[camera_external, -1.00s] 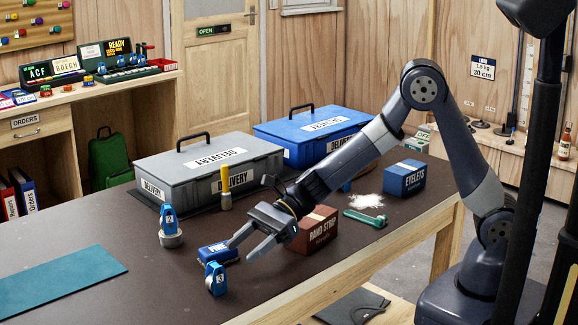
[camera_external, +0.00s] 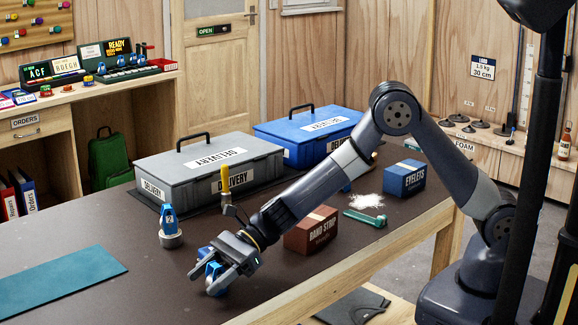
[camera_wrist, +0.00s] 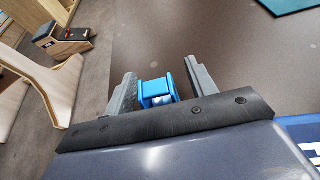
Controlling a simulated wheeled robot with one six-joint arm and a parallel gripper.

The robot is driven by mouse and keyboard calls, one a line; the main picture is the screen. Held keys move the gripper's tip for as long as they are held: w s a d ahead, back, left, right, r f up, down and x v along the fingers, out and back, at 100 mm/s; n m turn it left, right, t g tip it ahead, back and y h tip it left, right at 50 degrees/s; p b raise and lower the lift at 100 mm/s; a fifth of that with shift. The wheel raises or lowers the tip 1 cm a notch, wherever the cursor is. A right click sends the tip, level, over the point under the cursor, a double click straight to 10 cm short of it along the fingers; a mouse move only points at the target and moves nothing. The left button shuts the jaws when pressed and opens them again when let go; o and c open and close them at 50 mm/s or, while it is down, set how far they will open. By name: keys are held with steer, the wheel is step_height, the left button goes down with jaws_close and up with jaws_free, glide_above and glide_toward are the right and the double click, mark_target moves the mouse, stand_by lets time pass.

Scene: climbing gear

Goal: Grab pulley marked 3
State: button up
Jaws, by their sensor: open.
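The blue pulley (camera_external: 213,270) stands on the dark table near its front edge, partly covered by my gripper (camera_external: 203,282). Its number is hidden from the outside camera now; a 3 shows on it in the earlier frame. Another blue pulley, marked 2 (camera_external: 168,221), stands on a grey round base farther back.
A brown band strap box (camera_external: 311,233), a yellow-handled tool (camera_external: 227,189) and a grey delivery case (camera_external: 165,172) stand nearby. A teal mat (camera_external: 60,282) lies at left; the table between is clear.

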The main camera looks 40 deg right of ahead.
steer(key=shift+c, duration=0.3)
steer(key=c, duration=1)
